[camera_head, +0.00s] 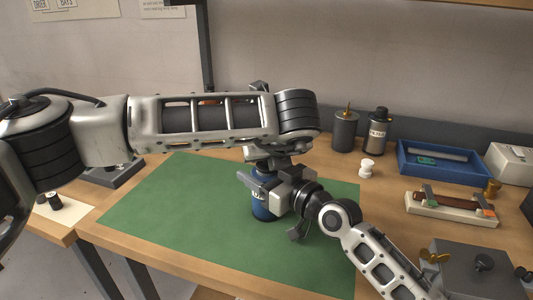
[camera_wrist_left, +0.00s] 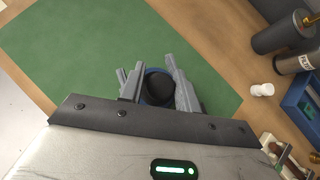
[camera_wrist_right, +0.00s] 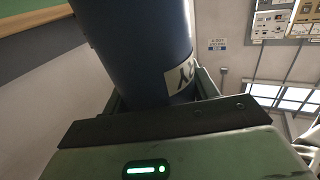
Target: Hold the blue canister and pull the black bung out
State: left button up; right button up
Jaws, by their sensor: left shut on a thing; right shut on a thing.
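The blue canister (camera_head: 263,207) stands upright on the green mat (camera_head: 170,215). My right gripper (camera_head: 262,188) is shut around its upper body from the right; the right wrist view shows the blue wall (camera_wrist_right: 135,45) with a pale label between the fingers. The black bung (camera_wrist_left: 160,87) shows from above in the left wrist view, inside the canister's blue rim (camera_wrist_left: 148,72). My left gripper (camera_wrist_left: 157,95) points down from above and is shut on the bung, with a finger on either side. In the head view the bung is hidden behind the grippers.
Behind to the right stand a dark grey can (camera_head: 345,132), a labelled canister (camera_head: 377,133) and a small white spool (camera_head: 366,169). A blue tray (camera_head: 404,165), a cream block (camera_head: 451,208) and a grey box (camera_head: 475,270) occupy the right. The mat's left part is clear.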

pick_arm(q)
jog(key=shift+r, duration=0.15)
dwell(0.4)
jog(key=shift+r, duration=0.95)
jog(key=shift+c, duration=0.2)
jog(key=shift+r, duration=0.1)
grip_shut()
jog(key=shift+r, duration=1.95)
pick_arm(e)
jog(key=o, duration=1.4)
jog(key=shift+o, duration=0.2)
jog(key=shift+s+d, duration=0.1)
